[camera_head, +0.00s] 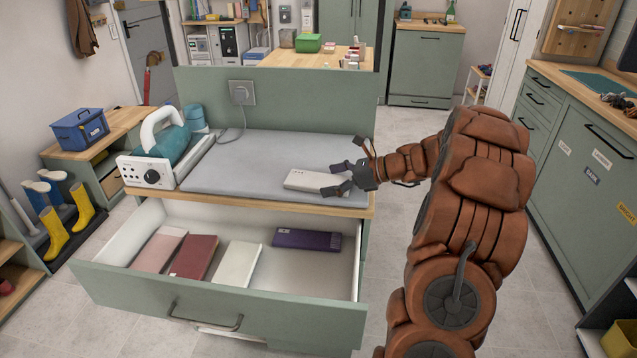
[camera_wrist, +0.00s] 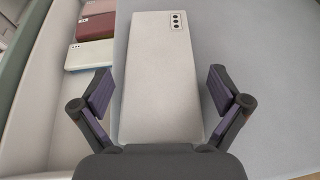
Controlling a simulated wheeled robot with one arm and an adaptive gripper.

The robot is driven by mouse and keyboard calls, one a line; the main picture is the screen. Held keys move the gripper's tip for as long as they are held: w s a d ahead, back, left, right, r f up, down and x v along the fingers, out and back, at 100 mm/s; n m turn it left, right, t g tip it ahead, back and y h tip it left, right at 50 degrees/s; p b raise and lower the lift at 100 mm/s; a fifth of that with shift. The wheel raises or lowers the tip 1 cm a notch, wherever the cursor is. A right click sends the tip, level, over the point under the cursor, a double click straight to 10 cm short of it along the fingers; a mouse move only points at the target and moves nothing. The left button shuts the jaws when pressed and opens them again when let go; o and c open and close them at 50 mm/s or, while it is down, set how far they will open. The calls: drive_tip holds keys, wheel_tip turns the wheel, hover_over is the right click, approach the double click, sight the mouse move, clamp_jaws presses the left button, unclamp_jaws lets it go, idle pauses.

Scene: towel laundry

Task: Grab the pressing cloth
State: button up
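A folded white cloth (camera_head: 309,181) lies flat on the grey pressing mat near its front right edge. My gripper (camera_head: 334,177) is open at the right end of this cloth. In the wrist view the fingers of my gripper (camera_wrist: 161,93) stand apart, one on each side of the cloth, with gaps between.
The open drawer (camera_head: 220,306) below holds folded pink (camera_head: 160,249), red (camera_head: 195,256), white (camera_head: 238,263) and purple (camera_head: 307,239) cloths. A teal and white iron (camera_head: 168,143) stands on its base at the mat's left. A green panel (camera_head: 300,103) rises behind the mat (camera_head: 265,160).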

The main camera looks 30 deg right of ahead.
drive_tip(key=c, duration=1)
